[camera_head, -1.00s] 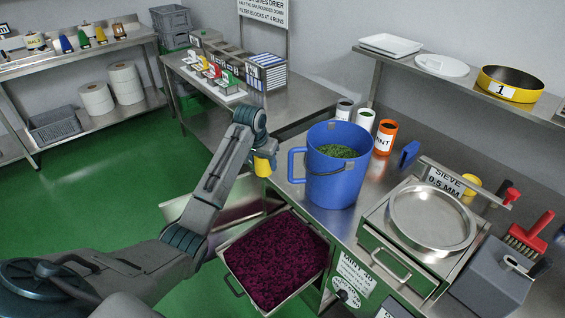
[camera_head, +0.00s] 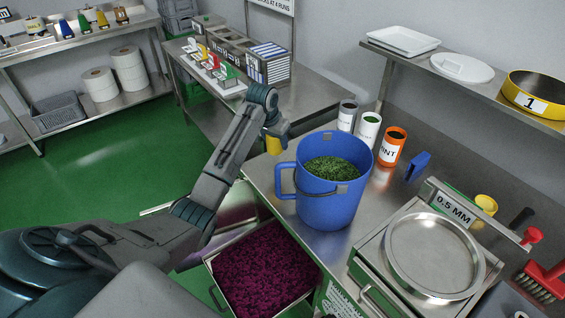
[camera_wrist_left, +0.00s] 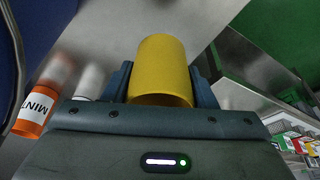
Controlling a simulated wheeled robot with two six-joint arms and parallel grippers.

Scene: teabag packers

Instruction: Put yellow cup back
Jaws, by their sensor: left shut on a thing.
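My left gripper (camera_head: 275,128) is shut on the yellow cup (camera_head: 272,146), just beyond the blue jug's handle. In the left wrist view the cup (camera_wrist_left: 164,68) sits between both fingers and hides what is behind it. The head view shows only a small part of the cup under the gripper. I cannot tell whether its base touches the counter edge. An orange MINT canister (camera_head: 391,147), a white canister (camera_head: 368,131) and a grey canister (camera_head: 347,116) stand in a row right of the cup. My right gripper is not in view.
The blue jug (camera_head: 325,205) of green leaves stands close in front. An open drawer (camera_head: 209,272) of dark purple material is below. Another table (camera_head: 312,103) is behind.

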